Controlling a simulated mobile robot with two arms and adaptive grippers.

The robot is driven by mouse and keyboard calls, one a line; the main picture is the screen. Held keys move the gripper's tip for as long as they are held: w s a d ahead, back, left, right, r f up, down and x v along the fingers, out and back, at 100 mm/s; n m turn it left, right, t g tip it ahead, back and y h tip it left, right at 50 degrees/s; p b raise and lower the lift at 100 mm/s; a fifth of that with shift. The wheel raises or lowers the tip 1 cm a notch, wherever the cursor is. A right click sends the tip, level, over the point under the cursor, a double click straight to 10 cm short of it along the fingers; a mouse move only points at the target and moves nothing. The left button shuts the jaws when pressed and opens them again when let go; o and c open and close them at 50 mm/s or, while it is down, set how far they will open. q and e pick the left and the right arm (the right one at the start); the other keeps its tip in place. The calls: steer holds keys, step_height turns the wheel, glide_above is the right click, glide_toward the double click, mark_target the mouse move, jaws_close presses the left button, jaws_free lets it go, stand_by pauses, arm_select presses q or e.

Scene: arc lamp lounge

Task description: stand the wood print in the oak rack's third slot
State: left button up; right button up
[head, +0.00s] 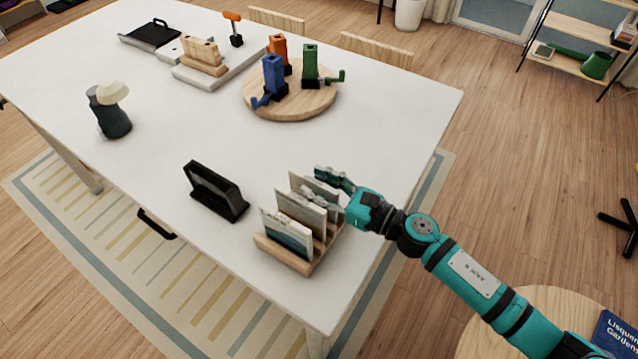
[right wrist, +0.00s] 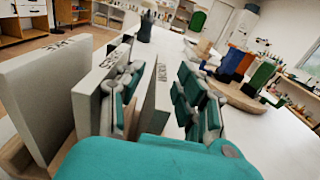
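The oak rack (head: 287,257) stands near the table's front right corner and holds upright prints. The lake print (head: 284,236) is at its near end, a middle print (head: 307,207) stands behind it, and the wood print (head: 327,188) is at the far end. In the right wrist view the wood print (right wrist: 155,100) bears the label WOOD. My right gripper (head: 328,187) has one finger on each side of it. A gap shows on its left side, so the fingers look open. The wood print's lower edge is hidden. My left gripper is not in view.
A black stand (head: 215,190) is left of the rack. A round board (head: 290,105) with blue, orange and green pieces is farther back. A dark pot with a pale top (head: 110,112) stands left. The white table (head: 150,175) is clear between them.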

steer(key=shift+r, duration=0.1)
steer(key=shift+d, duration=0.1)
steer(key=b+v, duration=0.4)
steer(key=v, duration=0.7)
steer(key=shift+s+d+b, duration=0.25)
steer(key=shift+d+b, duration=0.05)
steer(key=shift+b, duration=0.1)
